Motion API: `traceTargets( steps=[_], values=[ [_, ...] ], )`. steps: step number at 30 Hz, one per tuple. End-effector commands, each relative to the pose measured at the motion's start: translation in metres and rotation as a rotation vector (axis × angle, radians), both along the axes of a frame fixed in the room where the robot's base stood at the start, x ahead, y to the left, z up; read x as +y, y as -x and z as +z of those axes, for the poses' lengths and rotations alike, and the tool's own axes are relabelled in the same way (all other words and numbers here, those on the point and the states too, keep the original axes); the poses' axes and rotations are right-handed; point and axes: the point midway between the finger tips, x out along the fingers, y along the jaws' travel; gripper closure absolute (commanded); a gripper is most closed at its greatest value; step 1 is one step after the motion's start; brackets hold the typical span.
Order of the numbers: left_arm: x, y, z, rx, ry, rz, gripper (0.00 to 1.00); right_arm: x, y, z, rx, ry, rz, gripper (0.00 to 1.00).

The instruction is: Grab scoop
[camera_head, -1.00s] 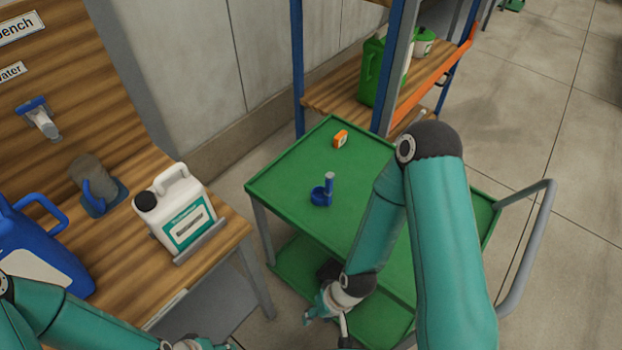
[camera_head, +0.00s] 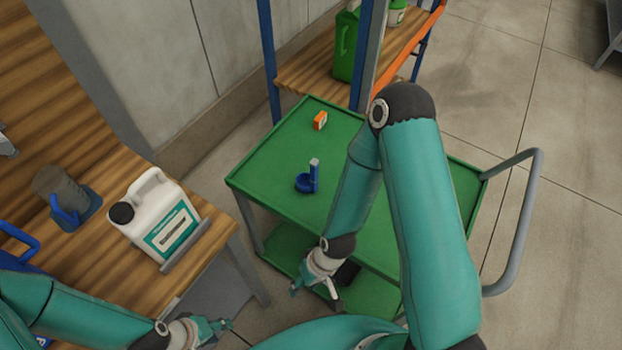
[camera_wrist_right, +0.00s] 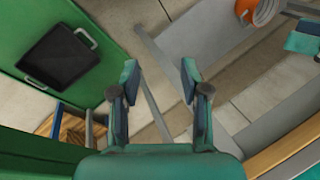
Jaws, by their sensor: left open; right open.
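A blue scoop (camera_head: 306,182) with a pale grey handle tip stands on the green cart's top, handle pointing up. My right gripper (camera_head: 314,289) is open and empty, in front of the cart's near edge and below the scoop in the head view. In the right wrist view its open fingers (camera_wrist_right: 159,80) have nothing between them, and the scoop does not show. My left gripper (camera_head: 228,324) is open and empty at the bottom of the head view, right of the bench's front edge.
The green cart (camera_head: 267,147) also holds a small orange item (camera_head: 320,121). A black tray (camera_wrist_right: 58,55) lies on green in the wrist view. A white canister (camera_head: 155,215) stands on the wooden bench (camera_head: 110,160). A shelf rack (camera_head: 300,83) stands behind the cart.

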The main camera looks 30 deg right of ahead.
Motion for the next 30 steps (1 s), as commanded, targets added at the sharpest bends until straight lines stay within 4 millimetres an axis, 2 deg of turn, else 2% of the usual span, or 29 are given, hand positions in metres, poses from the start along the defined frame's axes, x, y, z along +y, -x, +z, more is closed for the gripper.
traceTargets(
  steps=[5, 7, 11, 14, 17, 18, 21, 24, 27, 30],
  values=[
    [0.000, 0.000, -0.007, 0.000, 0.000, 0.000, 0.59, -0.006, -0.029, 0.001, -0.062, -0.021, 0.449, 0.54],
    [0.000, 0.000, -0.010, 0.000, 0.000, 0.000, 0.59, -0.012, -0.042, 0.006, -0.091, -0.043, 0.685, 0.54],
    [0.000, 0.000, -0.016, 0.000, 0.000, 0.000, 0.59, -0.034, -0.065, 0.026, -0.136, -0.102, 1.157, 0.54],
    [0.000, 0.000, -0.023, 0.000, 0.000, 0.000, 0.59, -0.057, -0.087, 0.049, -0.167, -0.153, 1.483, 0.54],
    [0.000, 0.000, -0.039, 0.000, 0.000, 0.000, 0.59, -0.086, -0.138, 0.087, -0.224, -0.110, 1.726, 0.54],
    [0.000, 0.000, -0.044, 0.000, 0.000, 0.000, 0.59, -0.098, -0.154, 0.107, -0.237, -0.091, 1.811, 0.54],
    [0.000, 0.000, -0.056, 0.000, 0.000, 0.000, 0.59, -0.125, -0.185, 0.161, -0.254, -0.049, 1.995, 0.54],
    [0.000, 0.000, -0.073, 0.000, 0.000, 0.000, 0.59, -0.137, -0.206, 0.203, -0.288, 0.040, 2.081, 0.54],
    [0.000, 0.000, -0.087, 0.000, 0.000, 0.000, 0.59, -0.140, -0.222, 0.238, -0.334, 0.153, 2.093, 0.54],
    [0.000, 0.000, -0.091, 0.000, 0.000, 0.000, 0.59, -0.141, -0.228, 0.256, -0.359, 0.210, 2.096, 0.54]
  ],
)
